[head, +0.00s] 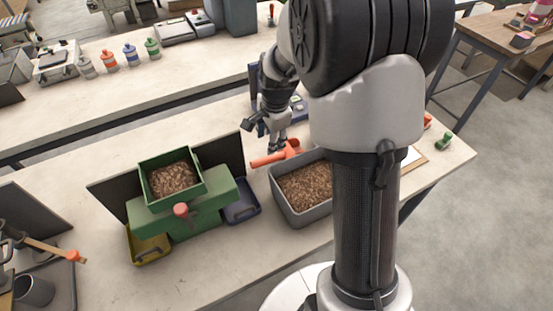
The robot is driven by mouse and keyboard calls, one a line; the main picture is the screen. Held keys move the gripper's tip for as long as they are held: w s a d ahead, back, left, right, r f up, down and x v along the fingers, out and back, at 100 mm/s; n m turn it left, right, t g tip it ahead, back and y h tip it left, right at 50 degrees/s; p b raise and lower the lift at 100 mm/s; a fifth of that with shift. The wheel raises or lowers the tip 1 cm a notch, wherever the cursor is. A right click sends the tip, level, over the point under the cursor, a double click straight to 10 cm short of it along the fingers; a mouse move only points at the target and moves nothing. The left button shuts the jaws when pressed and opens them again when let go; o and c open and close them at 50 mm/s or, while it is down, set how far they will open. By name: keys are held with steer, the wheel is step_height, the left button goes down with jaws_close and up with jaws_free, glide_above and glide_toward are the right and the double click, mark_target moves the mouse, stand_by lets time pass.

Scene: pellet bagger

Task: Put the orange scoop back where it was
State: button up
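The orange scoop (267,160) is at the back left corner of the grey bin of pellets (300,217), with its handle pointing left. Whether it rests on the bench or is held just above it, I cannot tell. My gripper (276,148) points down right at the scoop, its fingertips overlapping the scoop in this view. Whether the fingers are apart or closed on it is too small to tell. My arm hides the right part of the grey bin and the bench behind it.
A green machine (205,208) with a pellet-filled hopper (147,178) stands left of the bin. A yellow tray (150,250) and a blue-grey tray (243,211) flank it. A dark panel (225,153) stands behind. The bench front (215,275) is clear.

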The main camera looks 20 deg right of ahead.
steer(key=s+a+r+n+t, duration=0.1)
steer(key=s+a+r+n, duration=0.3)
steer(key=s+r+n, duration=0.35)
steer(key=s+a+r+n+t, duration=0.1)
steer(key=s+a+r+n, duration=0.35)
steer(key=s+r, duration=0.5)
steer(key=s+f+n, duration=0.1)
steer(key=s+n, duration=0.4)
steer(key=s, duration=0.5)
steer(key=shift+a+f, duration=0.3)
steer(key=shift+a, duration=0.05)
